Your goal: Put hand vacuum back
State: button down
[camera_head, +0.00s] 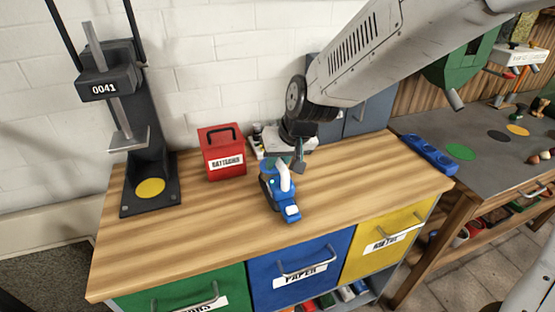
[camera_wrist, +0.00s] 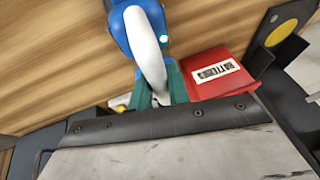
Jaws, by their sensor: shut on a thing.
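The hand vacuum (camera_head: 288,208) is blue with a white handle. It is over the wooden counter, near its middle, in the head view. My gripper (camera_head: 286,166) comes down from the upper right and is shut on its white handle. In the wrist view, the green fingers of my gripper (camera_wrist: 160,88) are on either side of the white handle, and the blue body of the hand vacuum (camera_wrist: 122,25) reaches the top edge. I cannot tell whether the vacuum touches the counter.
A red batteries box (camera_head: 222,160) stands left of my gripper, near the wall. A black press-like stand (camera_head: 150,160) with a yellow disc is at the far left. Green, blue and yellow drawers (camera_head: 375,250) are below the counter (camera_head: 190,235). The front-left counter is clear.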

aim_at(293, 184)
jog(key=c, duration=1.3)
grip_release()
jog(key=shift+r, duration=0.1)
jog(key=v, duration=1.2)
jog(key=s+d+m+g+h, duration=0.1)
jog(key=s+d, duration=0.5)
jog(key=s, duration=0.1)
jog(key=s+d+m+h, duration=0.1)
jog(key=s+d, duration=0.6)
jog(key=s, duration=0.1)
jog(key=s+d+g+h, duration=0.1)
jog(key=s+d, duration=0.5)
jog(key=s, duration=0.1)
jog(key=shift+s+d+m+g, duration=0.3)
jog(key=shift+s+m, duration=0.1)
